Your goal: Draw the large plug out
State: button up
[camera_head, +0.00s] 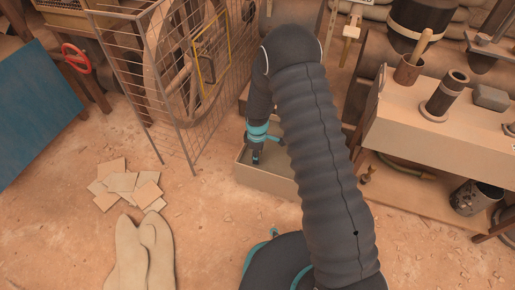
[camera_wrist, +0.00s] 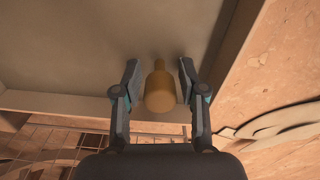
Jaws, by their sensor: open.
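Behind the plug is the flat grey inside of a shallow box. In the head view my gripper (camera_head: 257,158) points down over the pale box (camera_head: 262,183). The plug cannot be made out there, and my arm hides the box's right part.
A wire cage (camera_head: 165,90) around a large wheel stands just left of the box. A bench (camera_head: 430,130) with a dark cylinder (camera_head: 447,93) is to the right. Loose tan sheets (camera_head: 125,183) and sacks (camera_head: 145,245) lie on the floor at left, with bare floor between.

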jog(key=shift+f, duration=1.05)
grip_shut()
